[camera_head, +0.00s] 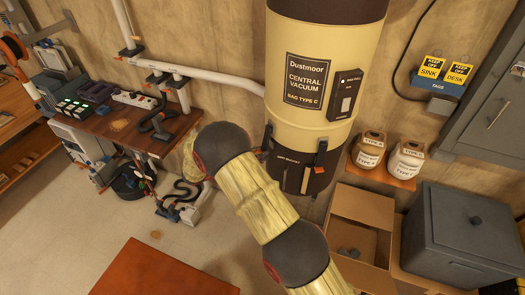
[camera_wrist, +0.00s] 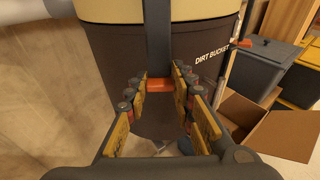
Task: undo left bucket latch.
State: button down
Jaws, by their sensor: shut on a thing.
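The dark dirt bucket (camera_head: 296,180) sits under the cream vacuum body (camera_head: 322,70), and it fills the middle of the wrist view (camera_wrist: 205,72). The left latch (camera_wrist: 158,35) is a dark strap with an orange tip (camera_wrist: 160,86), running down over the seam onto the bucket. My gripper (camera_wrist: 158,80) is shut on the latch at its orange tip, one finger on each side.
An open cardboard box (camera_head: 361,215) and a grey lidded bin (camera_head: 465,235) stand to the right of the bucket. A workbench (camera_head: 125,125) with tools is at left. Floor (camera_head: 80,215) is clear at lower left.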

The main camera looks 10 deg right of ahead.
jog(key=s+a+r+g+y+p, duration=0.2)
jog(key=a+r+y+p, duration=0.5)
jog(key=p, duration=0.6)
jog(key=shift+a+r+g+y+p, duration=0.2)
jog(key=shift+r+g+y+p, duration=0.25)
jog(key=shift+r+y, duration=1.05)
jog(key=shift+r, duration=0.15)
jog(key=c, duration=2)
grip_release()
jog(key=o, duration=0.3)
jog(key=shift+s+d, duration=0.1)
jog(key=shift+d, duration=0.05)
jog(key=shift+o, duration=1.1)
